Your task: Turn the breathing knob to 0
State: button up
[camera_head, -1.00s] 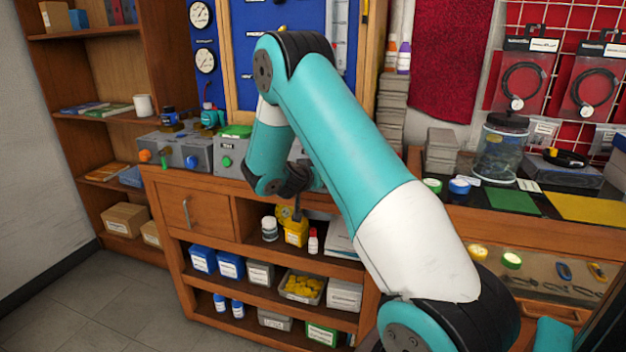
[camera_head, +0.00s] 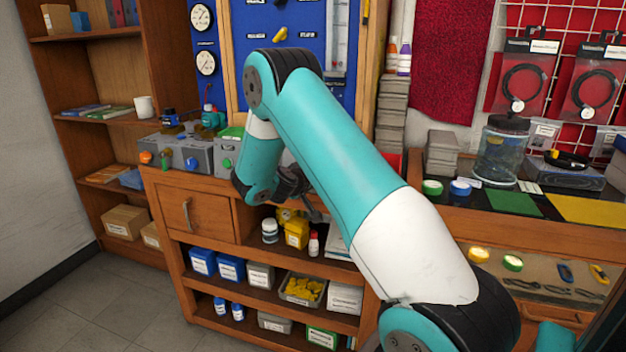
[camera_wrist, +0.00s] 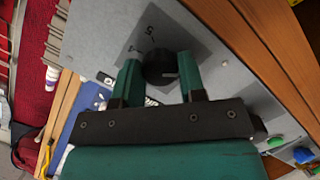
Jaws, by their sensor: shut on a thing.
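In the wrist view, a round black knob (camera_wrist: 158,70) with a pale pointer line sits on a grey panel (camera_wrist: 95,40). The pointer line points toward the finger on the right of the picture. Whether this knob is labelled breathing cannot be read. In the head view, my arm hides the knob and most of its panel.
In the head view, grey boxes with orange, blue and green knobs (camera_head: 192,163) stand on the wooden bench at left. The shelf below holds a yellow container (camera_head: 297,232) and bottles. A glass jar (camera_head: 502,152) stands at right. A blue gauge board rises behind.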

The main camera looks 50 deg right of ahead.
dwell(0.4)
jog(key=o, duration=0.9)
jog(key=shift+a, duration=0.15)
jog(key=b+v, duration=0.2)
jog(key=v, duration=1.5)
jog(key=shift+s+a, duration=0.1)
jog(key=shift+r, duration=0.1)
